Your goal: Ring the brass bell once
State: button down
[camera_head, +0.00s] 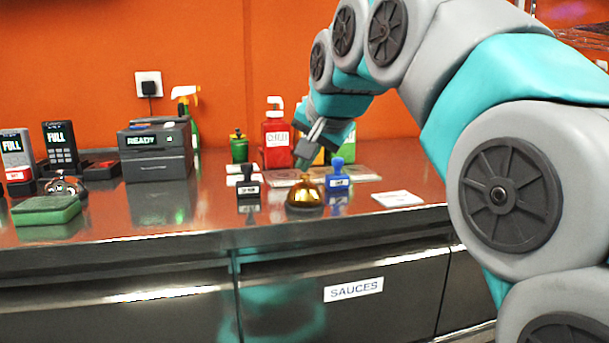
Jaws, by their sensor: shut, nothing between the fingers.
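The brass bell (305,194) is a golden dome on the steel counter, near its front edge, between a black stamp and a blue stamp. My gripper (302,163) is shut and empty. It points down from the upper right, and its fingertips appear just above the top of the bell. From this single view I cannot tell whether the tips touch the bell's button, which I cannot make out.
The black stamp (248,184) and the blue stamp (338,177) flank the bell closely. Behind are a red bottle (276,138) and a green jar (239,149). A printer (156,152) marked READY stands left. A white card (397,198) lies right. The counter's front edge is clear.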

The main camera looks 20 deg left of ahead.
aim_at(306, 187)
jog(key=shift+f, duration=0.25)
jog(key=shift+r, duration=0.1)
dwell(0.4)
jog(key=shift+r+p, duration=0.55)
jog(key=shift+r, duration=0.25)
jog(key=shift+r, duration=0.15)
notch_tip(306, 187, up, 5)
jog(key=p, duration=0.3)
jog(key=shift+p, duration=0.35)
jog(key=shift+f, duration=0.2)
